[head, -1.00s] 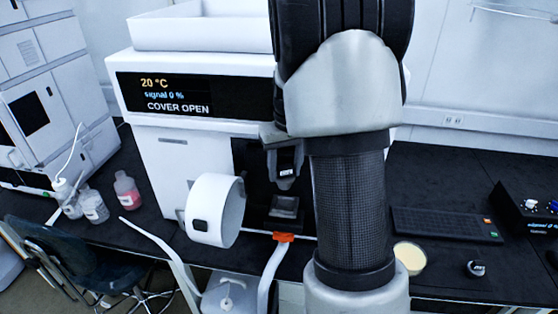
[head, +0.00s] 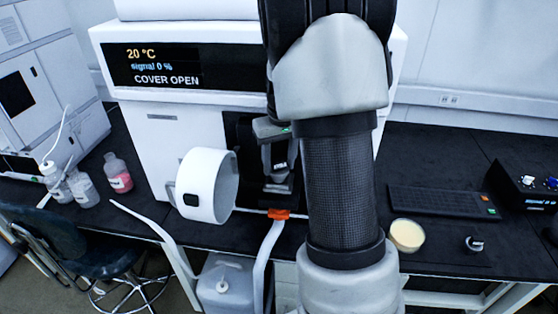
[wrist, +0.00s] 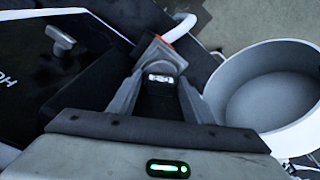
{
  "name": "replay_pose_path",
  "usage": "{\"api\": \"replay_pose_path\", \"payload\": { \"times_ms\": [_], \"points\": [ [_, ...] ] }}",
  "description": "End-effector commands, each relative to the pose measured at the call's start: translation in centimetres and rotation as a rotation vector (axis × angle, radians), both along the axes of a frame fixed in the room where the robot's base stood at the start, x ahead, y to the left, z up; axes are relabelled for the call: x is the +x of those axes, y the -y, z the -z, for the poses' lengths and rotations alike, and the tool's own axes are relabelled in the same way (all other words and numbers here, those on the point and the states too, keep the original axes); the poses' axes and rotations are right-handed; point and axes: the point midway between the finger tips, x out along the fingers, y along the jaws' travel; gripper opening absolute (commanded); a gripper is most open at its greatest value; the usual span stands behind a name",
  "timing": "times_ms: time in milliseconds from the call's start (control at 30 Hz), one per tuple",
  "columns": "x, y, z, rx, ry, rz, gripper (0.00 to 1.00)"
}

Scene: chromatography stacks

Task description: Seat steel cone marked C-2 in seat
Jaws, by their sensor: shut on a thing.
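My gripper (head: 280,180) reaches down in front of the dark opening of the white instrument (head: 160,135). In the wrist view the fingers (wrist: 158,84) are shut on a small piece with a bright metal end, which I take to be the steel cone (wrist: 160,78). Its marking is too small to read there. In the head view the fingers and the opening's shadow hide most of it. The seat cannot be made out clearly behind and below the fingers, and I cannot tell whether the cone touches it.
The round white cover (head: 200,187) hangs open left of my gripper. The display (head: 165,66) reads COVER OPEN. An orange clip (head: 279,214) and white tube are below. A cream-filled dish (head: 406,235), a small dark piece (head: 473,244) and a keyboard (head: 442,202) lie right.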

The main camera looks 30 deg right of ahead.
Motion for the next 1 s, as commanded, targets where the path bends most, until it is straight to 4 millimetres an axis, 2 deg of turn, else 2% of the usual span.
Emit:
{"api": "replay_pose_path", "payload": {
  "times_ms": [967,1000],
  "points": [
    [0.01,-0.02,0.9,0.0,0.0,0.0,0.17],
    [0.02,-0.01,0.81,0.0,0.001,0.0,0.5]
  ]
}}
